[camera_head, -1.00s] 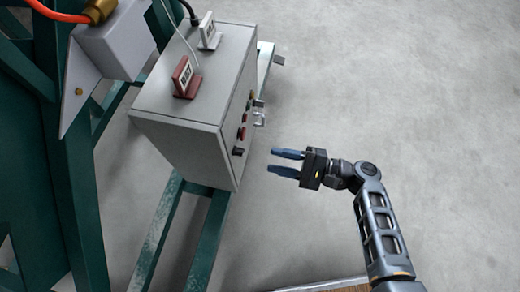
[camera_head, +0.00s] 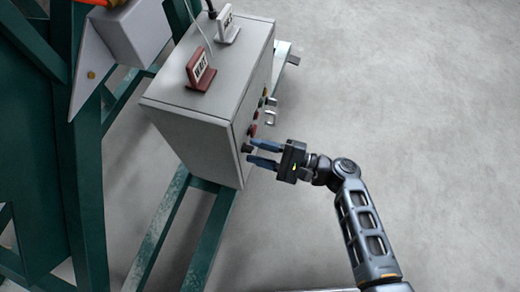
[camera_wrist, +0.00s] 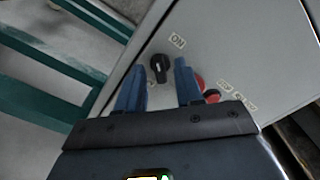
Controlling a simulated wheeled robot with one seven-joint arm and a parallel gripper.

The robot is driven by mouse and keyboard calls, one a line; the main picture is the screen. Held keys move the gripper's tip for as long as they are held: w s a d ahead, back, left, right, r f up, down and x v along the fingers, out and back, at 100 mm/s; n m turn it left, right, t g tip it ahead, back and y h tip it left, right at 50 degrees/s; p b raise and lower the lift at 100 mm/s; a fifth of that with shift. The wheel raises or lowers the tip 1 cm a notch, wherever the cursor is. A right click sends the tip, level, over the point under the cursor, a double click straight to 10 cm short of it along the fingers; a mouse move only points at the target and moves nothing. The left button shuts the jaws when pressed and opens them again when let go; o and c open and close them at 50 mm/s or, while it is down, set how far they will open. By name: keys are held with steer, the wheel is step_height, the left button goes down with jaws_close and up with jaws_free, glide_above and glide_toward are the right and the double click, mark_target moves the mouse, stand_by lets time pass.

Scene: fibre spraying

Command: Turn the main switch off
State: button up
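The main switch, a black rotary knob (camera_wrist: 159,67), sits on the front panel of a grey control box (camera_head: 205,75). An "ON" label (camera_wrist: 177,41) is beside it in the wrist view. My gripper (camera_head: 264,153) is open, its two blue fingers pointing at the panel by the knob. In the wrist view my gripper (camera_wrist: 160,78) has the knob between its fingers' lines, nearer the left fingertip; I cannot tell how far the tips are from the panel. In the head view the knob (camera_head: 246,148) is partly hidden by the fingers.
Red buttons (camera_wrist: 211,96) are close to the right finger in the wrist view. Green steel frame beams (camera_head: 85,190) stand left of and below the box. A red sign (camera_head: 200,70) and a white sign (camera_head: 227,24) stand on top. The floor at right is clear.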

jaws_close()
stand_by(0.4)
steer(key=shift+f+n+b, duration=0.1)
steer(key=shift+n+b, duration=3.25)
steer(key=shift+n, duration=0.85)
steer(key=shift+o, duration=0.4)
jaws_free()
